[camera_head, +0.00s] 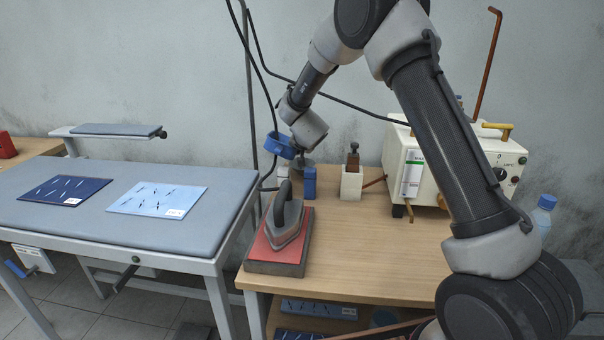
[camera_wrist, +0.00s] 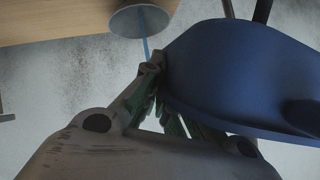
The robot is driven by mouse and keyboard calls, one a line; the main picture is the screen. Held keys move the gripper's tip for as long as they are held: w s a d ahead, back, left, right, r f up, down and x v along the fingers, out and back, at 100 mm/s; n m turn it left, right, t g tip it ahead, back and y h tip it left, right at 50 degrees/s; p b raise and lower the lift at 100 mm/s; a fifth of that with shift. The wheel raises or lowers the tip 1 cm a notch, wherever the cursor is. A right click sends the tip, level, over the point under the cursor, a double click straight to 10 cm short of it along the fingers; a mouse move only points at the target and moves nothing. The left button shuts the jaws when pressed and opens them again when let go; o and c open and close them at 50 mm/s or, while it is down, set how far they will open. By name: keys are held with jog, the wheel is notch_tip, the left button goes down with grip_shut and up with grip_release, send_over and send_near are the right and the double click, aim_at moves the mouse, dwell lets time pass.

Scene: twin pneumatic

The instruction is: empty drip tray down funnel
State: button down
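A blue drip tray (camera_head: 279,145) is at the end of my gripper (camera_head: 297,150), held tilted above the back of the wooden table. In the wrist view the tray (camera_wrist: 235,75) fills the right side, its rim against the fingertips of my gripper (camera_wrist: 160,75). The gripper looks shut on it; part of the contact is hidden behind the tray. A grey funnel (camera_head: 302,165) is just below the gripper and tray. The funnel (camera_wrist: 138,22) also shows in the wrist view at the top, with a thin blue line by it, apart from the tray. The tray's inside is not visible.
A clothes iron (camera_head: 287,220) stands on a red pad at the table's front left. A blue block (camera_head: 309,183), a white holder (camera_head: 351,183) and a cream machine (camera_head: 440,165) stand near the back. The table's middle is clear. A padded board (camera_head: 120,225) is at left.

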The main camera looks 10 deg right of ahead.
jog(key=shift+w+d+f+m+g+y+p, duration=0.1)
jog(key=shift+d+f+m+g+y+p, duration=0.15)
jog(key=shift+d+f+m+y+p, duration=0.35)
jog(key=shift+w+d+f+m+g+y+p, duration=0.1)
jog(key=shift+d+f+m+g+y+p, duration=0.15)
jog(key=shift+f+m+y+p, duration=0.5)
dwell(6.7)
